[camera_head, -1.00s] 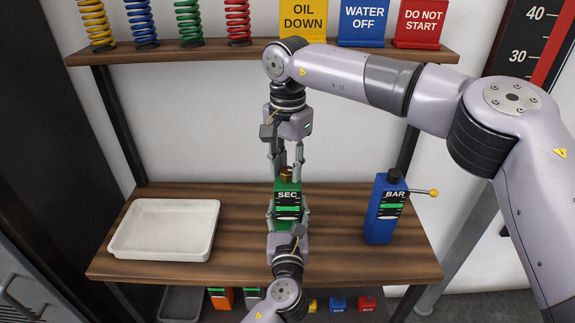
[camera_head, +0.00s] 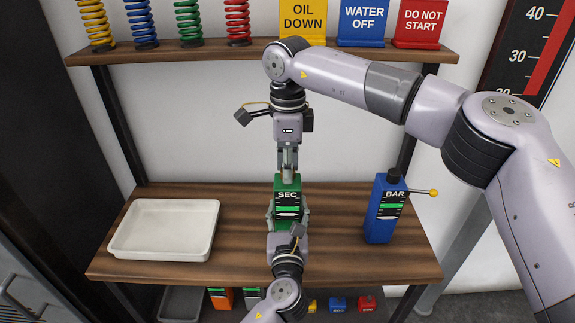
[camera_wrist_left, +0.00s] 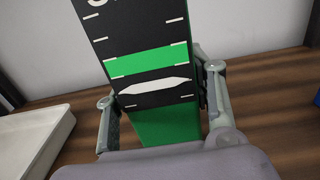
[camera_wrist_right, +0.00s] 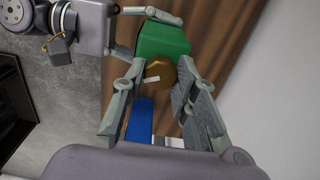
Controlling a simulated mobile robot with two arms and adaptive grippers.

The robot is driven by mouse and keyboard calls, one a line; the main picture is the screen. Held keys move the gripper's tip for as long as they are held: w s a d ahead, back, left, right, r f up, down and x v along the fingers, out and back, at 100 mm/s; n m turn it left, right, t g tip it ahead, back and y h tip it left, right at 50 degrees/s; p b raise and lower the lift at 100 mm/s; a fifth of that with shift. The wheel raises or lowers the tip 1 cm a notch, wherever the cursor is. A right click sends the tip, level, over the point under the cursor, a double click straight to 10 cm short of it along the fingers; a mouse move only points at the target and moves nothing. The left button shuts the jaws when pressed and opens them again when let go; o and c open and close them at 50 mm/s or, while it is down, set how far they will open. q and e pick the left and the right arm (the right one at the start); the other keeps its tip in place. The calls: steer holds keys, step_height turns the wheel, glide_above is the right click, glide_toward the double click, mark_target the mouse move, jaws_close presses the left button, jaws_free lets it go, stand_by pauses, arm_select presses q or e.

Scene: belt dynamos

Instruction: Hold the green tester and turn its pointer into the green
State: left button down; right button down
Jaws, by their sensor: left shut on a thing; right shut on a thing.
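The green tester (camera_head: 287,186), marked SEC, stands upright over the middle of the wooden bench. My left gripper (camera_head: 288,212) is shut on its lower body from the front. In the left wrist view, the white pointer (camera_wrist_left: 157,87) lies just below the green band (camera_wrist_left: 148,60) on the black scale. My right gripper (camera_head: 288,170) comes down from above onto the tester's top. In the right wrist view its fingers close on the brass knob (camera_wrist_right: 160,72). The knob is hidden behind the fingers in the head view.
A blue BAR tester (camera_head: 379,225) with a side lever stands at the right of the bench. An empty white tray (camera_head: 150,202) lies at the left. The upper shelf (camera_head: 225,55) holds coloured springs and signs. Bare bench (camera_head: 335,195) lies between the two testers.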

arm_select(q)
steer(key=shift+f, duration=0.15)
arm_select(e)
steer(key=m, duration=0.5)
steer(key=shift+m, duration=0.3)
arm_select(q)
steer(key=shift+d, duration=0.1)
arm_select(e)
steer(key=shift+w+m, duration=0.1)
steer(key=shift+m, duration=2)
steer(key=c, duration=1.2)
jaws_free()
steer(key=shift+c, duration=0.2)
steer(key=shift+r, duration=0.15)
step_height(320, 180, up, 12)
arm_select(q)
steer(key=c, duration=0.6)
jaws_free()
steer(key=shift+c, duration=0.2)
